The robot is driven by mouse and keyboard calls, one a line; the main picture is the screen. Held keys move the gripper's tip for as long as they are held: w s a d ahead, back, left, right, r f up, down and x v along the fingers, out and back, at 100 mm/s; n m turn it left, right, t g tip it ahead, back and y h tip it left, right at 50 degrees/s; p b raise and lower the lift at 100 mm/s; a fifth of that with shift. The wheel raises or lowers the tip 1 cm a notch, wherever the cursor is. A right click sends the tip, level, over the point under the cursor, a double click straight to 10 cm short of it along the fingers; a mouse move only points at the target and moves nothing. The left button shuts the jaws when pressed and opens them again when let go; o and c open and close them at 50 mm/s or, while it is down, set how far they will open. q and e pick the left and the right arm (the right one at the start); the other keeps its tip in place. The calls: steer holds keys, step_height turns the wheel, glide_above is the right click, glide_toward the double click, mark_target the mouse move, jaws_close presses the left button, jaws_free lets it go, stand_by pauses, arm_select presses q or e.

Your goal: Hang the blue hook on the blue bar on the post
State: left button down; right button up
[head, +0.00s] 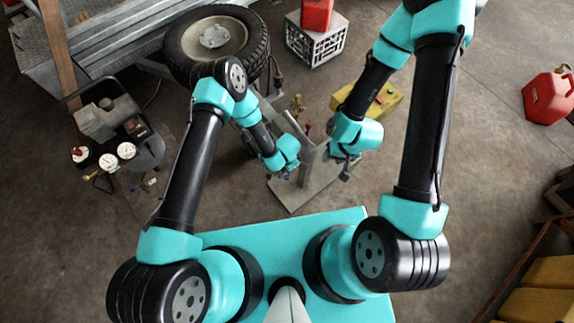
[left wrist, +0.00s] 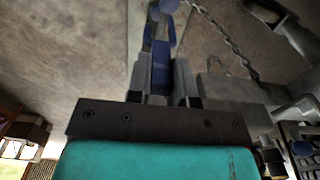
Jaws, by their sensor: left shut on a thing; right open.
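My left gripper (head: 283,172) is low beside the grey post (head: 307,160), on its left. In the left wrist view its fingers are shut on the blue hook (left wrist: 161,68), which stretches away beyond the fingertips. Rounded blue parts show at the hook's far end; I cannot tell whether any of them is the blue bar. In the head view the hook is too small or hidden to make out, and so is the blue bar. My right gripper (head: 345,168) is open and empty, to the right of the post.
The post stands on a pale base plate (head: 292,194). A chain (left wrist: 222,35) hangs in the left wrist view. A tyre (head: 216,42), a compressor (head: 108,125), a grey crate (head: 317,42) and a yellow case (head: 384,103) stand around.

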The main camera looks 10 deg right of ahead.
arm_select(q)
steer(key=shift+f, duration=0.4)
steer(key=shift+c, duration=2.3)
jaws_free()
steer(key=shift+r, duration=4.55)
steer(key=s+a+r+n+h, duration=0.1)
steer(key=s+a+r+n, duration=0.2)
steer(key=a, duration=0.7)
steer(key=s+a+r+n+h, duration=0.1)
steer(key=s+a+r+n, duration=0.1)
steer(key=a+r+n, duration=0.4)
steer(key=s+a+r+n+h, duration=0.1)
steer(key=s+a+r+n, duration=0.2)
steer(key=a, duration=1.1)
step_height(320, 180, up, 2)
steer(key=shift+s+a+r+n+t+h, duration=0.1)
steer(key=shift+s+a+n+t+h, duration=0.25)
steer(key=shift+n, duration=0.75)
